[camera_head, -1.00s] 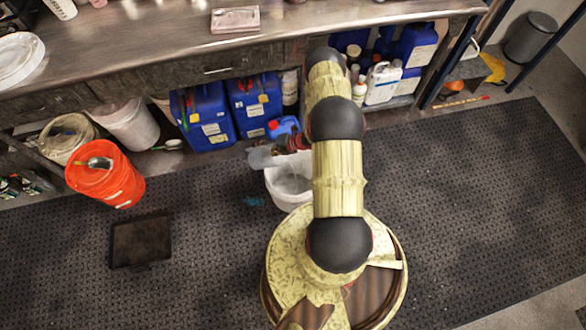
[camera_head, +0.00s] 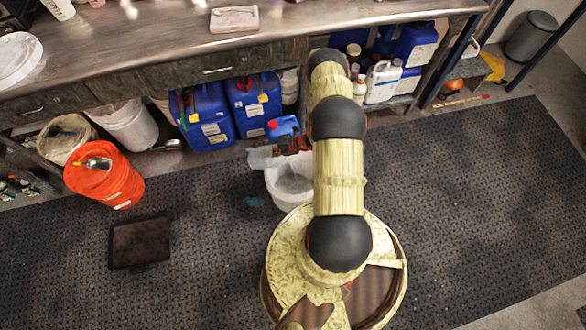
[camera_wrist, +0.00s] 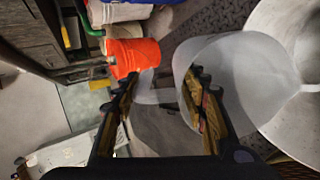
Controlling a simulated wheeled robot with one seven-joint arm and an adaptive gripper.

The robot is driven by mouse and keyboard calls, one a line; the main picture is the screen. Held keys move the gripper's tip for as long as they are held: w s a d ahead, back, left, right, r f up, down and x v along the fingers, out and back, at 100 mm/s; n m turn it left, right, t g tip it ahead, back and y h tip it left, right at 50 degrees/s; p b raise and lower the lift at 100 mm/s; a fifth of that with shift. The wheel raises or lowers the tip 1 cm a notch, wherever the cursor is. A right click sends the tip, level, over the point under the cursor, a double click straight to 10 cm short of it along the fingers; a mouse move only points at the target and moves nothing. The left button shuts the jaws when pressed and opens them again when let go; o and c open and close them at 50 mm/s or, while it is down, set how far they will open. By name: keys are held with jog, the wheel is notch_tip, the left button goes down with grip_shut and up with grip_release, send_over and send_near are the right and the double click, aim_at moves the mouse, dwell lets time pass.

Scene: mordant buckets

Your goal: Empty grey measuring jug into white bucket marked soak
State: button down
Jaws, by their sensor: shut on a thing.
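The grey, see-through measuring jug (camera_head: 262,158) is in my gripper, above the left rim of a white bucket (camera_head: 291,186) on the mat. In the wrist view the jug (camera_wrist: 235,85) spreads right from the fingers, overlapping the bucket (camera_wrist: 292,125). My gripper (camera_wrist: 162,78) is shut on the jug; in the head view it is partly hidden by my arm. The jug looks tilted, but its exact angle and contents cannot be told. My arm hides the bucket's right side, and no soak mark is readable.
An orange bucket (camera_head: 108,186) with a metal ladle stands left, near white buckets (camera_head: 130,128). Blue canisters (camera_head: 207,118) stand under the metal bench (camera_head: 150,45). A dark square tray (camera_head: 140,242) lies on the mat. The mat right of my arm is clear.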

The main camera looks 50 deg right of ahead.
jog(key=shift+s+d+f+t+y+b, duration=0.25)
jog(key=shift+s+f+t+y+b, duration=0.1)
jog(key=shift+t+b, duration=0.15)
dwell(1.8)
